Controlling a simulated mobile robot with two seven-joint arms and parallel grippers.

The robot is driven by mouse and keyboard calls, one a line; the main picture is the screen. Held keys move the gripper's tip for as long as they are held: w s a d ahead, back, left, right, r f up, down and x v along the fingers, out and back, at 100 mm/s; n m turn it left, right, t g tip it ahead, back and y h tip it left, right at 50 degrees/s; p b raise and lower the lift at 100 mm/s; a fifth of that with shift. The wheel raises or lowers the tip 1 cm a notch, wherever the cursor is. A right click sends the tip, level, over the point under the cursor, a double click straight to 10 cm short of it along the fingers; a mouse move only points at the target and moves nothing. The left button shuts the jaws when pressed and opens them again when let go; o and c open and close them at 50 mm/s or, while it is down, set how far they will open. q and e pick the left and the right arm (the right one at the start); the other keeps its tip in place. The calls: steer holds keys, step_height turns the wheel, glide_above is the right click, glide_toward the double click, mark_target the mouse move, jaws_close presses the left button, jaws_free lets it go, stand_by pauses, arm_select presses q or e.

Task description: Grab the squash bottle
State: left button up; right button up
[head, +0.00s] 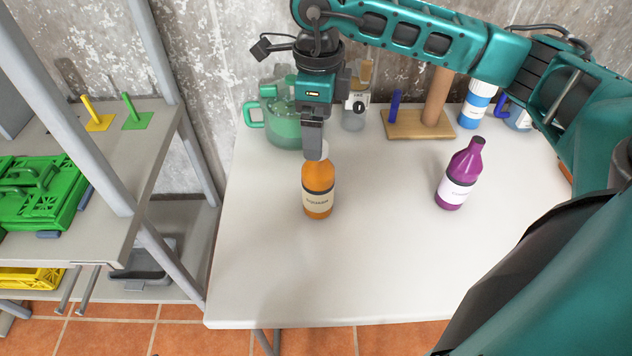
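The squash bottle (318,188) is orange with a cream and dark label and a pale cap. It stands upright on the white table (290,265), left of the middle. My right gripper (314,150) comes in from the right and points down at the top of the bottle. Its fingers overlap the cap in the head view, and they are seen edge-on, so I cannot tell whether they are apart or closed on the cap. My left gripper is not in view.
A purple bottle (459,176) stands to the right. Behind are a green jug (283,120), a clear dispenser bottle (355,108), a wooden stand (405,125) and a blue-white bottle (477,103). A grey shelf (150,150) with green crates (45,185) stands left. The table's front is clear.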

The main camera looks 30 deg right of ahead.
mark_target(317, 178)
step_height(317, 178, down, 8)
steer(key=shift+f, duration=0.25)
steer(key=shift+r, duration=0.1)
jaws_close()
stand_by(1.0)
